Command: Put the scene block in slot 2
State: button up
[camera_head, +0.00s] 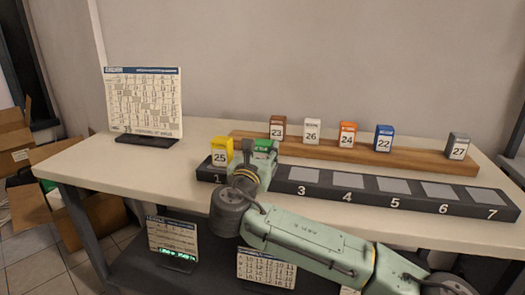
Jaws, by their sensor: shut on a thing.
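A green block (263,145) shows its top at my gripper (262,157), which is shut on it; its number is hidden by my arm. It is over or at the place of slot 2 in the dark slot rack (276,187). My wrist hides slot 2 and its label, so I cannot tell whether the block touches the rack. A yellow block marked 25 (220,151) stands in slot 1, just left of my gripper. Slots 3 to 7 show bare grey pads.
Brown block 23 (277,128), white 26 (312,131), orange 24 (347,134), blue 22 (384,138) and grey 27 (458,146) stand on a wooden rail (420,158) behind the rack. A calendar-like board (145,103) stands at the table's (90,159) left. Cardboard boxes (75,205) lie on the floor.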

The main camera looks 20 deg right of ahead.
jog(key=shift+f, duration=0.15)
jog(key=o, duration=1.2)
